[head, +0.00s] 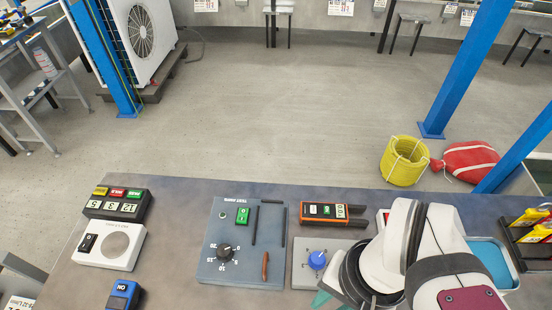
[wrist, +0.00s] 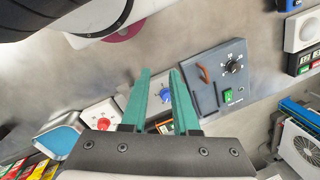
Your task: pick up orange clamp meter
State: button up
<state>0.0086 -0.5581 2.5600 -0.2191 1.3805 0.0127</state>
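The orange clamp meter (head: 333,214), a long orange and black body with a green button and a small display, lies near the far edge of the grey bench (head: 180,215). It is right of the blue-grey test panel (head: 245,270) and beyond the small grey box with a blue knob (head: 317,261). In the wrist view only a bit of orange, likely the clamp meter (wrist: 166,128), shows between the finger bases. My gripper (wrist: 160,70) has two teal fingers, apart and empty. In the head view the arm hides most of it; some teal shows on the near side of the blue-knob box.
A box with a red knob (wrist: 103,123) and a blue tray (head: 507,255) are on the right of the bench, partly hidden by my arm. A white switch box (head: 111,244), a black counter (head: 117,204) and a blue device (head: 123,295) stand at the left.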

jog(key=o, duration=1.1)
jog(key=shift+c, duration=0.2)
jog(key=n+h, duration=0.2)
jog(key=n, duration=2.1)
send_over(329, 210)
jog(key=a, duration=0.1)
notch_tip(329, 210, down, 6)
jog(key=shift+n, duration=0.3)
jog(key=f, duration=1)
jog(key=d+f, duration=0.1)
jog(key=f, duration=0.4)
jog(key=shift+f, duration=0.15)
